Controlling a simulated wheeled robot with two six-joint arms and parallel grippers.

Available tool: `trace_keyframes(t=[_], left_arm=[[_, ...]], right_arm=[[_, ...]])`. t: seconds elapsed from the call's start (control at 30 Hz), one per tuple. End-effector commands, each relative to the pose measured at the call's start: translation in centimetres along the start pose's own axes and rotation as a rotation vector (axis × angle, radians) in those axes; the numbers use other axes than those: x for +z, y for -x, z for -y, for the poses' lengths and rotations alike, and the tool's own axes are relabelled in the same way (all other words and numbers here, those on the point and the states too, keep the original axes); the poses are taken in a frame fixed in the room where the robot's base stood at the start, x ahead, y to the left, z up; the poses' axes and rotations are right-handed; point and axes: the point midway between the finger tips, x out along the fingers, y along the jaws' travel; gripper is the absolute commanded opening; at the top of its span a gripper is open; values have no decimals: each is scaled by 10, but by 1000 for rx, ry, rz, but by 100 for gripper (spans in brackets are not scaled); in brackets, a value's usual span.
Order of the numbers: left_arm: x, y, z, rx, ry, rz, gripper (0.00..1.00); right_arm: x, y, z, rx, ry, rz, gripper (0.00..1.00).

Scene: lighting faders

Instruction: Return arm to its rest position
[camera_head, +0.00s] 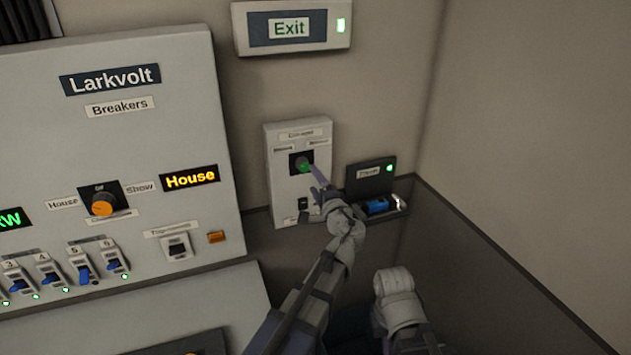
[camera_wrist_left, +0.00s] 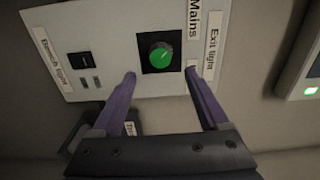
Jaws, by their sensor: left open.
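My left gripper (camera_head: 317,181) is in front of a small white wall box (camera_head: 283,207) with a round green knob (camera_head: 304,167). In the left wrist view its two purple fingers (camera_wrist_left: 161,75) are spread apart with nothing between them. The green knob (camera_wrist_left: 161,56) lies just beyond the fingertips, and no finger visibly touches it. The labels "Mains" and "Exit light" show beside the knob there. My left forearm comes up from the bottom of the head view. No right gripper can be made out.
The Larkvolt breaker panel (camera_head: 130,155), with switches and an orange knob (camera_head: 102,204), stands to the left. An Exit sign (camera_head: 292,27) is above. A dark box with a green light (camera_head: 371,174) and a blue item (camera_head: 378,206) sit close right of the gripper. The right wall is bare.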

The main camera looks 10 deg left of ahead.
Motion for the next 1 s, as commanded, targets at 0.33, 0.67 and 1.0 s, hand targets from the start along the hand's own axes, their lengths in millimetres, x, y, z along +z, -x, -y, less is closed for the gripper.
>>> trace_keyframes(t=[0.33, 0.67, 1.0], left_arm=[[48, 55, -87, 351, 248, 206, 78], [73, 221, -215, 1066, 433, 493, 78], [70, 316, -237, 1425, 418, 576, 78]], right_arm=[[0, -8, 1, 0, 0, 0, 0], [-1, -17, 2, 0, -1, 0, 0], [-1, -20, 2, 0, -1, 0, 0]])
